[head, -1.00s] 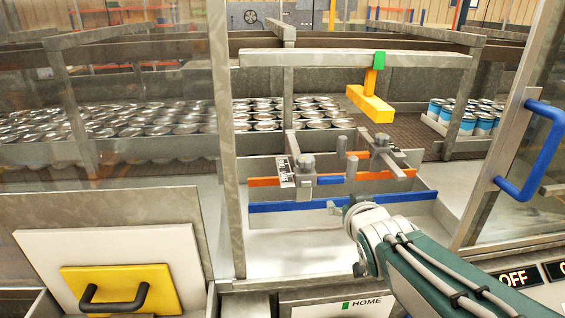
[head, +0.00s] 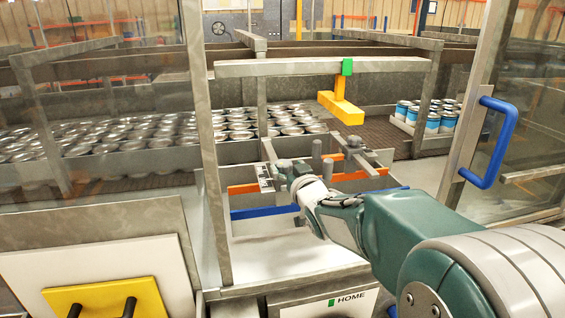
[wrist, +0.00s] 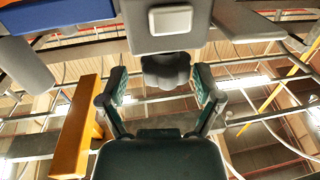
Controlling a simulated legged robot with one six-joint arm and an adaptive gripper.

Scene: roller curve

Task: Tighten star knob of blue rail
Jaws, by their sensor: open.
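The blue rail (head: 262,212) runs across the lower front of the guide frame, its right part partly behind my arm. In the wrist view, which looks upward, the blue rail (wrist: 62,20) shows at upper left. A dark grey star knob (wrist: 166,70) hangs under a grey clamp block (wrist: 165,32). My gripper (wrist: 158,82) is open, with one green-padded finger on each side of the knob. Gaps show between the pads and the knob. In the head view my arm hides the knob and most of the gripper.
An orange rail (head: 245,188) lies behind the blue one. A yellow T-shaped piece (head: 341,107) hangs from the grey crossbar (head: 285,68). Cans (head: 225,130) stand behind. An open glass door with a blue handle (head: 493,145) is at right. A white ledge lies below the rails.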

